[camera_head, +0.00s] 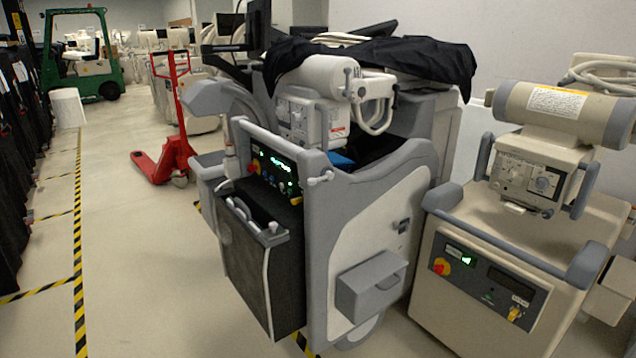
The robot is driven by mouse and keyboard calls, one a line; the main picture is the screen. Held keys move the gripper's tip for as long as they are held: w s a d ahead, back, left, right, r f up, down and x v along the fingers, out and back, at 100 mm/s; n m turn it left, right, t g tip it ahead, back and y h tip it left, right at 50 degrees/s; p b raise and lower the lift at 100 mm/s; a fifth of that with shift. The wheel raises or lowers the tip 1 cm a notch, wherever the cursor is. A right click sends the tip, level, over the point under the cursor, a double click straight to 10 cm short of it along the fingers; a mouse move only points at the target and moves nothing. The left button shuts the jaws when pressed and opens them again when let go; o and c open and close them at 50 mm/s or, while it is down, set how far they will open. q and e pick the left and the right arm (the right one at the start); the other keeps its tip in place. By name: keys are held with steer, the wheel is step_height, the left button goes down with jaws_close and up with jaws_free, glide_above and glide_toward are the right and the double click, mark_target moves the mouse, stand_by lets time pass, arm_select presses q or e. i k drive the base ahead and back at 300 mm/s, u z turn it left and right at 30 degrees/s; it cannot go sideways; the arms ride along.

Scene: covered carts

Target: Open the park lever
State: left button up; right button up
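A grey and white mobile cart (381,233) stands in the middle of the head view, turned at an angle. A dark cloth (420,58) covers its top. Its front has a grey push handle (281,143) over a panel with lit green displays (280,170). A small white lever-like part (320,178) sticks out at the right end of this panel. I cannot tell for sure whether it is the park lever. Neither of my grippers is in view.
A second beige cart (480,297) stands close on the right. A red pallet jack (167,150) and a green forklift (80,58) are behind. Black-draped things line the left wall. The floor (140,260) between the yellow-black tape (79,270) and the middle cart is clear.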

mark_target(329, 175)
steer(key=k, duration=0.65)
steer(key=z, duration=0.3)
steer(key=i, duration=0.75)
steer(key=u, duration=0.65)
steer(key=i, duration=0.7)
steer(key=u, duration=0.65)
